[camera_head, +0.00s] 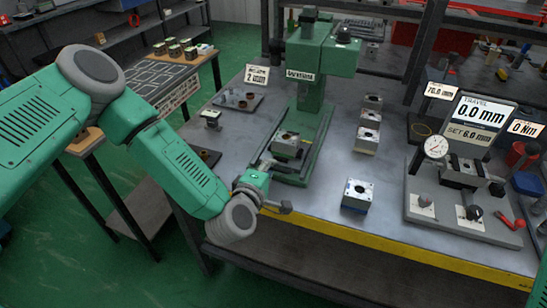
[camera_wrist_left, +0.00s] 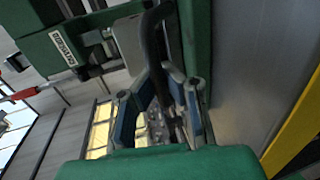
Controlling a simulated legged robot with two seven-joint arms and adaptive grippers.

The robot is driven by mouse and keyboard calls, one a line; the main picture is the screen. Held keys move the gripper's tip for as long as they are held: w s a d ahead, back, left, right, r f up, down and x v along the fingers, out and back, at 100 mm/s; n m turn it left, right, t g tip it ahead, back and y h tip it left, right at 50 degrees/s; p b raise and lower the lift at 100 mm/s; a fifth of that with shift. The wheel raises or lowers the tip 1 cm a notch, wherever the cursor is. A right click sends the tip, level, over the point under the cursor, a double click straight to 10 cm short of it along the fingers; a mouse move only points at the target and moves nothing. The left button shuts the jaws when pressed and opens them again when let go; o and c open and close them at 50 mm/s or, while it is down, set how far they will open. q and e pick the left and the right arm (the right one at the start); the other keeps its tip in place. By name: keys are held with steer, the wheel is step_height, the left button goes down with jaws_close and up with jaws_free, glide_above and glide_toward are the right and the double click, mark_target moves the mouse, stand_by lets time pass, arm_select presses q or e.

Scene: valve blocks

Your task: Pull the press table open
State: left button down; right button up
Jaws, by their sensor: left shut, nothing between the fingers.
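The green press (camera_head: 312,75) stands on the workbench, its column rising from a long green base (camera_head: 315,150). A valve block (camera_head: 287,143) sits low at the front of the press, over the press table, which is mostly covered. My left gripper (camera_head: 265,168) is at the front left corner of the press base, shut with nothing in it. In the left wrist view, its blue-grey fingers (camera_wrist_left: 152,95) are close to a dark curved bar (camera_wrist_left: 156,45) beside green metal. I cannot tell whether they touch it. The press head (camera_wrist_left: 62,45) shows at upper left there.
Several valve blocks (camera_head: 357,195) stand on the workbench right of the press. A test fixture with a dial gauge (camera_head: 436,147) and a travel display (camera_head: 481,112) is further right. A yellow strip (camera_head: 400,252) marks the bench front edge. Bare bench lies before the press.

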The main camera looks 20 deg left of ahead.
arm_select(q)
steer(key=shift+s+f, duration=0.2)
steer(key=shift+s, duration=0.5)
steer(key=c, duration=1.9)
jaws_free()
steer(key=shift+w, duration=0.15)
steer(key=shift+r, duration=0.1)
steer(key=v, duration=1.1)
steer(key=shift+s, duration=0.4)
